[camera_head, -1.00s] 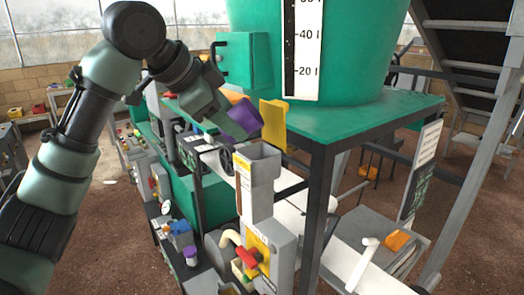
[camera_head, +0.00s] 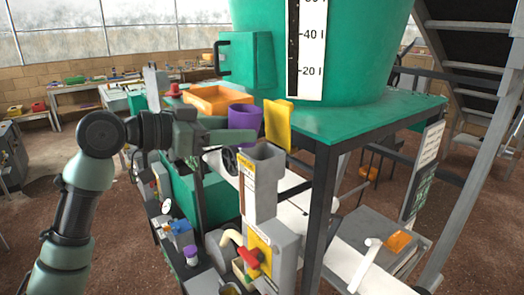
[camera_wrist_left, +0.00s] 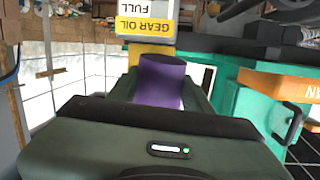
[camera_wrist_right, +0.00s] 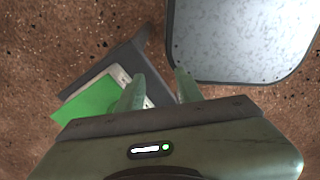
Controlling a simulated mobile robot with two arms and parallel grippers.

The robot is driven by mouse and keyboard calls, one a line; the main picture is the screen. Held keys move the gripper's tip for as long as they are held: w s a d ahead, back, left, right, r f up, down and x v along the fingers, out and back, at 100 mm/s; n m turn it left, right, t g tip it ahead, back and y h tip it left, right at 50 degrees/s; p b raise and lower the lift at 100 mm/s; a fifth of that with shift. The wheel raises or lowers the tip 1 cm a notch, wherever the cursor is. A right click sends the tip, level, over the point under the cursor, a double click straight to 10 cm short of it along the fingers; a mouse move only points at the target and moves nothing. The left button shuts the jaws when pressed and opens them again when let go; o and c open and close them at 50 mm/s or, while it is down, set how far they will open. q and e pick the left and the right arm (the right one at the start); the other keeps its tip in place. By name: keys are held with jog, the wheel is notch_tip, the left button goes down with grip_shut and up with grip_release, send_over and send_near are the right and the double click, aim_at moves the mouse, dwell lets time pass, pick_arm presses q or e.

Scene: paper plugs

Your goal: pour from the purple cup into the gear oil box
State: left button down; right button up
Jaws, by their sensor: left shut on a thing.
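The purple cup (camera_head: 244,124) is held by my left gripper (camera_head: 228,137), which comes in from the left and is shut on it. The cup looks about upright, above and slightly left of the gear oil box (camera_head: 262,178), a tall grey box with an open top and a label. The cup (camera_wrist_left: 160,82) also shows between the fingers in the left wrist view, with the box's "GEAR OIL FULL" label (camera_wrist_left: 147,20) upside down beyond it. The contents of cup and box cannot be made out. My right gripper (camera_wrist_right: 158,88) is open and empty above the floor in the right wrist view.
A yellow plate (camera_head: 279,124) stands just behind the box. An orange tray (camera_head: 205,98) and a green tank (camera_head: 345,45) are on the green table (camera_head: 385,116) behind. A red valve handle (camera_head: 247,258) is below the box. Brown floor (camera_head: 120,230) lies open at left.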

aim_at(237, 113)
pick_arm(q)
jog(key=shift+d+f, duration=0.3)
jog(key=shift+s+d+f+n+h, duration=0.1)
jog(key=shift+d+f+n+h, duration=0.1)
jog(key=shift+n+h, duration=0.25)
jog(key=shift+a+r+t, duration=0.15)
jog(key=shift+a+t, duration=0.1)
jog(key=shift+t, duration=0.15)
jog(key=shift+r+p, duration=1.55)
jog(key=shift+r, duration=0.5)
jog(key=shift+d+f, duration=0.1)
